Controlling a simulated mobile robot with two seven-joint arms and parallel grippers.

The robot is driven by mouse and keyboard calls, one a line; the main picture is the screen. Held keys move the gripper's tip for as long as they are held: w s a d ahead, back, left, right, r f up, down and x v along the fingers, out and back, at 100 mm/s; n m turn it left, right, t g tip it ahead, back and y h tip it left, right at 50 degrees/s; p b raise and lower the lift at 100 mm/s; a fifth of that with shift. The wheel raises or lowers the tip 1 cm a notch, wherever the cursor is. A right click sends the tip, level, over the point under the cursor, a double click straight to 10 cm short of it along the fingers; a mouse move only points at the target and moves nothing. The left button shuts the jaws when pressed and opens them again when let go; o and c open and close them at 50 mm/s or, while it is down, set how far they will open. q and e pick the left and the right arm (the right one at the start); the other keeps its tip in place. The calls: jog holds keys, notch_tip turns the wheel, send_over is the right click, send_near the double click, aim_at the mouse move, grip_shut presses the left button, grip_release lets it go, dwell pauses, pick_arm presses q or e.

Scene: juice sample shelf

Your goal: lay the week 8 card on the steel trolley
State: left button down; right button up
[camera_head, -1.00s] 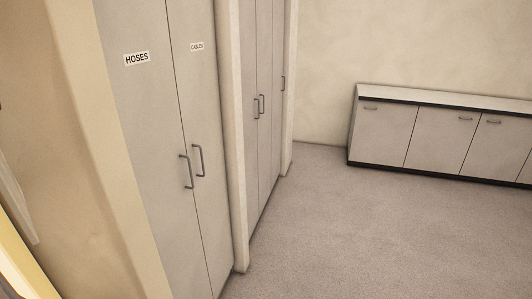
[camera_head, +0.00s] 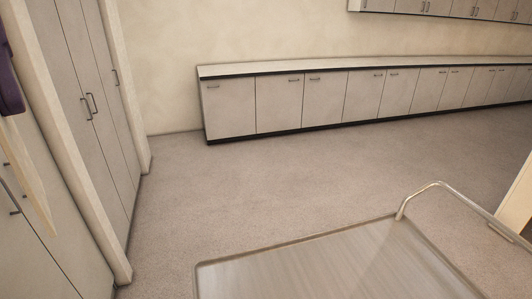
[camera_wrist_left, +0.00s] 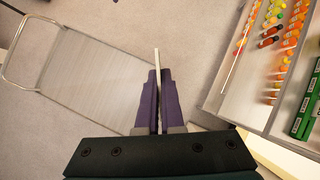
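The steel trolley (camera_head: 312,272) is at the bottom of the head view, with a bare top, a raised rim and a bent tube handle at its right. It also shows at the left of the wrist view (camera_wrist_left: 92,72). My left gripper (camera_head: 10,88) has purple fingers at the left edge of the head view. In the wrist view its fingers (camera_wrist_left: 158,98) are closed on a thin pale card (camera_wrist_left: 157,58), seen edge-on. The card (camera_head: 33,190) hangs below the fingers in the head view, its print not readable. The gripper is apart from the trolley. My right gripper is not in view.
A shelf (camera_wrist_left: 217,100) with rows of coloured bottles (camera_wrist_left: 275,40) and green boxes (camera_wrist_left: 306,110) stands at the right of the wrist view. Tall cupboards (camera_head: 75,100) are at the left, low cabinets (camera_head: 280,103) along the back. The floor (camera_head: 270,180) between is clear.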

pick_arm(q)
jog(key=w+d+f+n+t+h+b, duration=0.1)
jog(key=d+f+n+b, duration=0.4)
jog(key=f+n+b, duration=0.6)
jog(key=w+d+f+n+t+h+b, duration=0.1)
jog(key=w+d+f+n+t+b, duration=0.3)
jog(key=f+n+b, duration=0.8)
jog(key=w+d+f+n+t+b, duration=0.2)
jog(key=d+f+n+t+b, duration=0.3)
jog(key=f+n+b, duration=0.6)
jog(key=shift+w+d+f+t+h+b, duration=0.15)
jog(key=shift+f+b, duration=1.7)
jog(key=shift+f, duration=3.6)
jog(key=shift+w+d+f+t+h+b, duration=0.2)
jog(key=shift+f+b, duration=1.6)
jog(key=shift+f, duration=3.7)
jog(key=shift+a+f+t+h+b, duration=0.2)
jog(key=shift+f+b, duration=1.65)
jog(key=shift+f, duration=3.6)
jog(key=shift+d, duration=0.15)
jog(key=c, duration=1.2)
grip_release()
jog(key=shift+r, duration=0.1)
